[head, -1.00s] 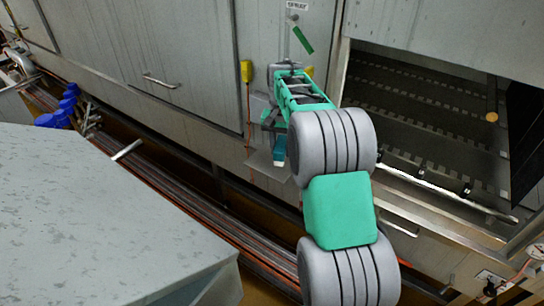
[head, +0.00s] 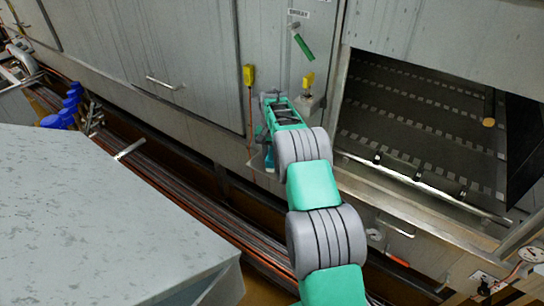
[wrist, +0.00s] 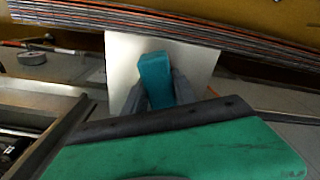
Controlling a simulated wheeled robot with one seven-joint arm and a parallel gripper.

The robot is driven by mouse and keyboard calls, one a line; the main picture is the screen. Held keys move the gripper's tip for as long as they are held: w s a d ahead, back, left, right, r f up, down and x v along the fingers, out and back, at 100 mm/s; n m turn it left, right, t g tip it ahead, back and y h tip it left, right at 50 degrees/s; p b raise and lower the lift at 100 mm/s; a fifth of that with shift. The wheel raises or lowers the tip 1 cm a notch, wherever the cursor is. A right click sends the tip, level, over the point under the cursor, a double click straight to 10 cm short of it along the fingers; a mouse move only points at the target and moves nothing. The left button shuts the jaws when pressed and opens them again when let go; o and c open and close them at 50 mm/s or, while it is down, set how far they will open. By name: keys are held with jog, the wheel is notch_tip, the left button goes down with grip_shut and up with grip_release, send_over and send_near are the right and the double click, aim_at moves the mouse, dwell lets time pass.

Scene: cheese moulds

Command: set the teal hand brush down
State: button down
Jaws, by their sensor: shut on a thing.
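The teal hand brush (wrist: 154,72) is gripped between the grey fingers of my gripper (wrist: 157,88) in the wrist view. In the head view only a small teal part of the brush (head: 270,160) shows below my gripper (head: 267,143); my arm hides the rest. My gripper is shut on the brush in front of the grey machine cabinet. A pale square plate (wrist: 205,62) lies behind the brush in the wrist view. I cannot tell whether the brush touches the plate.
A grey worktop (head: 100,210) fills the lower left. A dark conveyor opening (head: 415,125) is at the right. Yellow switches (head: 249,75) and a green handle (head: 303,46) are on the cabinet. Pipes (head: 185,185) run along the floor below it.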

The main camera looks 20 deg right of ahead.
jog(key=shift+f, duration=0.3)
jog(key=c, duration=1)
grip_release()
jog(key=shift+r, duration=0.1)
notch_tip(320, 180, up, 12)
jog(key=shift+s+a+r+b, duration=0.1)
jog(key=shift+s+b, duration=0.05)
jog(key=shift+b, duration=0.45)
jog(key=s+a+r+n+t, duration=0.1)
jog(key=s+a+r+n, duration=0.2)
jog(key=s+a+r, duration=0.65)
jog(key=s+a+f+n, duration=0.1)
jog(key=s+f, duration=0.1)
jog(key=s, duration=0.6)
jog(key=s+a+f+n+t, duration=0.1)
jog(key=s+a, duration=0.1)
jog(key=s, duration=0.6)
jog(key=s+a+f+n+t, duration=0.1)
jog(key=s+f+n, duration=0.1)
jog(key=s, duration=0.6)
jog(key=shift+s+a+f, duration=0.25)
jog(key=shift+a+f, duration=0.05)
jog(key=shift+a, duration=0.05)
